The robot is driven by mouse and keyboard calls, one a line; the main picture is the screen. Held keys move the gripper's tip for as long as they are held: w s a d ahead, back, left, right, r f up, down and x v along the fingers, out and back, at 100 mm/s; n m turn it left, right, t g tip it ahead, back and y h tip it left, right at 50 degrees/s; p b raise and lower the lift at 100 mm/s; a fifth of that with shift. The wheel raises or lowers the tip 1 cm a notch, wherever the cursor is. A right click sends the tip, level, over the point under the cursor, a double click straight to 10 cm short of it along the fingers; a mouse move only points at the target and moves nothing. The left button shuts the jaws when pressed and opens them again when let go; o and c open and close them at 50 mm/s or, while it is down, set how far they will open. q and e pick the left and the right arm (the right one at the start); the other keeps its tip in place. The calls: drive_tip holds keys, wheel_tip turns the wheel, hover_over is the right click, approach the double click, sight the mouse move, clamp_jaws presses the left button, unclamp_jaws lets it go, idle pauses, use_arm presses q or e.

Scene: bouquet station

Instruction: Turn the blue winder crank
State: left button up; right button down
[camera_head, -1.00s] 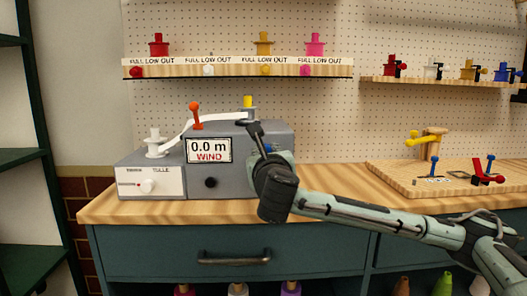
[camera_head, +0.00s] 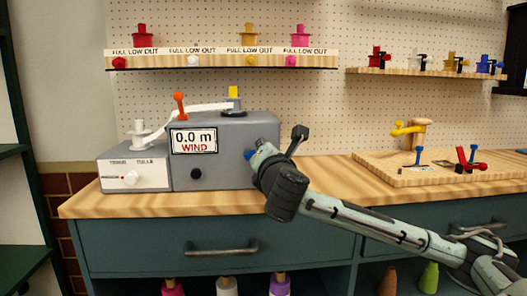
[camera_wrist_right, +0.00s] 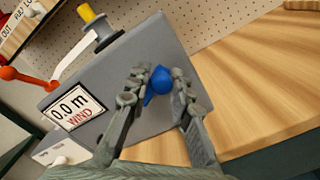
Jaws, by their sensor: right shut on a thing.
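The grey winder box (camera_head: 222,130) stands on the bench, and its display reads "0.0 m WIND". The blue winder crank (camera_head: 249,154) shows only in part at the right of the box, behind my right gripper (camera_head: 258,148). In the right wrist view, the blue knob (camera_wrist_right: 160,80) of the crank sits between the two fingertips of my right gripper (camera_wrist_right: 160,84), which is shut on it. The rest of the crank is hidden there. My left gripper is not in view.
A wooden board (camera_head: 440,172) with small cranks lies to the right. Spool shelves (camera_head: 225,61) hang behind.

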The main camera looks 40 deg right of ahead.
wheel_tip(320, 180, down, 2)
drive_tip(key=m+b, duration=0.1)
drive_tip(key=m, duration=0.2)
drive_tip(key=shift+s+d, duration=0.1)
drive_tip(key=shift+d, duration=0.05)
drive_tip(key=m, duration=0.1)
drive_tip(key=f+m+b, duration=0.1)
drive_tip(key=shift+m, duration=0.3)
drive_tip(key=shift+f+m+b, duration=0.35)
drive_tip(key=shift+f+m, duration=0.05)
drive_tip(key=shift+m, duration=0.8)
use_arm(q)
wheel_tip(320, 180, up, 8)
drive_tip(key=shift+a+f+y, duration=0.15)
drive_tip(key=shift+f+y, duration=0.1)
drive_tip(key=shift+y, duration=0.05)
use_arm(e)
drive_tip(key=shift+a+f+m, duration=0.2)
drive_tip(key=shift+f+m, duration=0.15)
drive_tip(key=shift+m, duration=0.75)
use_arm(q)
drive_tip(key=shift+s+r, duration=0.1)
use_arm(e)
drive_tip(key=c, duration=1.4)
unclamp_jaws()
drive_tip(key=shift+r, duration=0.15)
